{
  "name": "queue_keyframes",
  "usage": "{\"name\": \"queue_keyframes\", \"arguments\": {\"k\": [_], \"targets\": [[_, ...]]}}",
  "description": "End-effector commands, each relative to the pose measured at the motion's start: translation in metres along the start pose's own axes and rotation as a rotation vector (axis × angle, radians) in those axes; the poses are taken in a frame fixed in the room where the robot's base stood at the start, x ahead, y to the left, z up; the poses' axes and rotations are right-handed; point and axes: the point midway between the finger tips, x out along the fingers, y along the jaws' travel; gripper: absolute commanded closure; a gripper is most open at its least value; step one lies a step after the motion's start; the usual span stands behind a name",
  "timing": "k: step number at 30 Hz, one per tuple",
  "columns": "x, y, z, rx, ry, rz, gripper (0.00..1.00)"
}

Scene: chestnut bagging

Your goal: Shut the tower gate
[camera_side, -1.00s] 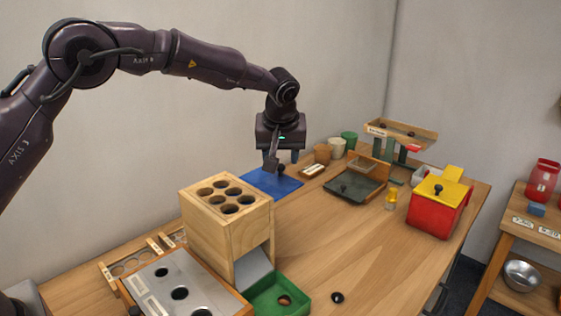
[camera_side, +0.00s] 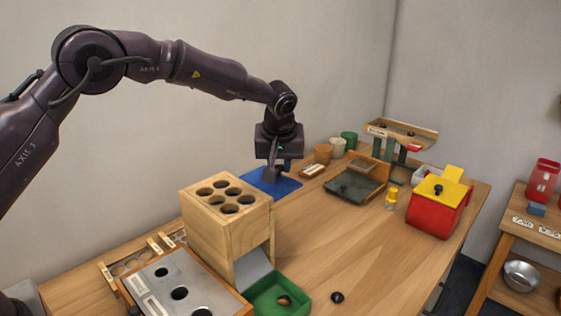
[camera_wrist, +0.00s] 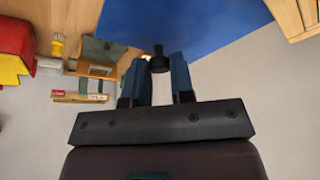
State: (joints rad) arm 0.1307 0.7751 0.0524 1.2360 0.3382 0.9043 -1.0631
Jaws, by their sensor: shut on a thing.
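The wooden tower (camera_side: 228,225) with several round holes in its top stands at mid-table. A grey chute (camera_side: 252,268) slopes from its lower front opening toward a green tray (camera_side: 268,290). I cannot make out a gate on the tower for certain. My gripper (camera_side: 271,176) is behind the tower, low over the blue mat (camera_side: 287,185). In the wrist view my gripper (camera_wrist: 160,72) points at the blue mat (camera_wrist: 185,22), its two fingers shut on a small black knob (camera_wrist: 158,56). What the knob is fixed to is hidden.
A brown chestnut (camera_side: 284,300) lies in the green tray. A black round piece (camera_side: 337,297) lies on the table. A metal plate with holes (camera_side: 172,284) is at front left. A red and yellow box (camera_side: 437,213) and a green-legged stand (camera_side: 400,136) are at right. Mid-right table is mostly clear.

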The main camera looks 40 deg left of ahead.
Motion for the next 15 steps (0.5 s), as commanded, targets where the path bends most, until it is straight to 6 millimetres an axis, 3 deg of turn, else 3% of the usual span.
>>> {"name": "queue_keyframes", "arguments": {"k": [7, 15], "targets": [[-0.008, -0.016, 0.015, 0.001, 0.002, 0.001, 1.00], [-0.008, -0.019, 0.017, 0.000, 0.001, 0.002, 1.00]]}}
